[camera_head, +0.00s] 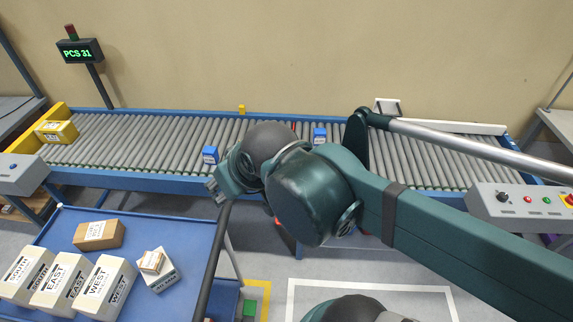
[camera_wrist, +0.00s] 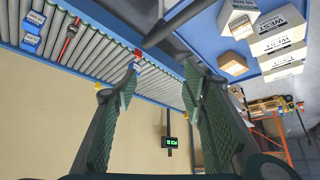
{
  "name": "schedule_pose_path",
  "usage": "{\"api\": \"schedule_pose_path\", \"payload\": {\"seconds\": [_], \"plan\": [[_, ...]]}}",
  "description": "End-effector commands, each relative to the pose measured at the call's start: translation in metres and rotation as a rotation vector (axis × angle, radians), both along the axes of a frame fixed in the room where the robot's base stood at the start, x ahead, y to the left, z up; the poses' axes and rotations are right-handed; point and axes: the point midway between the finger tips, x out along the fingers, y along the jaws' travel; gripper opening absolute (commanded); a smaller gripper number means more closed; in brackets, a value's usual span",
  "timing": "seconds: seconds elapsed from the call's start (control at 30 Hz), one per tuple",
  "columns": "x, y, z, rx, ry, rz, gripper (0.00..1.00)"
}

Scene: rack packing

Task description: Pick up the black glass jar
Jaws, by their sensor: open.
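I cannot make out a black glass jar in either view; my arm hides part of the conveyor in the head view. My gripper (camera_head: 216,190) is near the conveyor's front edge, left of centre in the head view. In the wrist view its two green ribbed fingers (camera_wrist: 161,84) stand apart with nothing between them. Two small blue boxes (camera_head: 210,155) (camera_head: 319,136) stand on the conveyor, either side of my arm's joint.
The roller conveyor (camera_head: 170,140) runs across the back, with a yellow box (camera_head: 57,131) at its left end. A blue table (camera_head: 190,232) at front left holds white cartons (camera_head: 105,286), a brown box (camera_head: 99,235) and a smaller stacked pair. A control panel (camera_head: 515,203) is at right.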

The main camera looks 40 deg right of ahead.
Motion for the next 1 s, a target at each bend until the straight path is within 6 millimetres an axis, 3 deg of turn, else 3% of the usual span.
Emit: {"api": "schedule_pose_path", "payload": {"seconds": [0.37,1.0], "plan": [[0.017,-0.011,-0.001,0.016,0.021,-0.064,0.42],[0.087,-0.069,-0.018,0.08,0.106,-0.36,0.42]]}}
